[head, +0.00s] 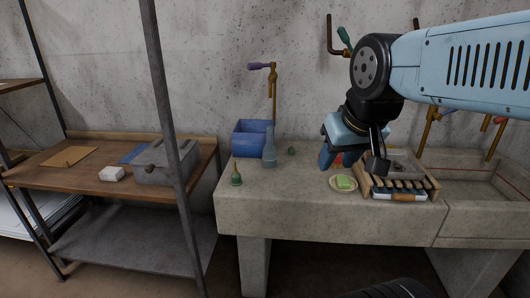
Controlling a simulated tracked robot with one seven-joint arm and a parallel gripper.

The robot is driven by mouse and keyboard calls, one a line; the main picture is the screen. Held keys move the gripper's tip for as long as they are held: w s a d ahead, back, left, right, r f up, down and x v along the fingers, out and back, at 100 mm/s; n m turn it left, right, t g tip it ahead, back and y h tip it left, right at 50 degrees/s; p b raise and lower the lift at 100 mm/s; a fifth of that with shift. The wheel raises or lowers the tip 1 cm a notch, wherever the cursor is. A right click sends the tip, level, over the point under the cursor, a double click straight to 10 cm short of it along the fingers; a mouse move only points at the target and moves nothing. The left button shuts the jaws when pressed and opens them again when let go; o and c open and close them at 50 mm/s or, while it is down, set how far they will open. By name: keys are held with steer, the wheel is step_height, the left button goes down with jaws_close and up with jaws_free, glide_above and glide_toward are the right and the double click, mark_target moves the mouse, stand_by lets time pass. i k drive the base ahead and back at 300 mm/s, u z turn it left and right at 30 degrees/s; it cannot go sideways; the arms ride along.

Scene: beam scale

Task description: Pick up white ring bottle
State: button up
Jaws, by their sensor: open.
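A small dark green bottle-like item (236,178) stands near the counter's left front edge. I cannot make out a white ring on either one. My gripper (352,163) points down over the counter, to the right of the tall bottle and apart from it. It is open, with fingers spread above the area behind a soap dish. A small reddish thing (338,159) shows partly between the fingers; the rest of it is hidden.
The blue box (249,139) stands by a brass tap (273,88). A green soap (344,182) sits on a round dish. A metal post (166,120) stands before the wooden table (75,179).

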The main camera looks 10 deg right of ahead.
mark_target(269, 157)
steer(key=z, duration=0.05)
steer(key=i, duration=1)
steer(key=u, duration=0.05)
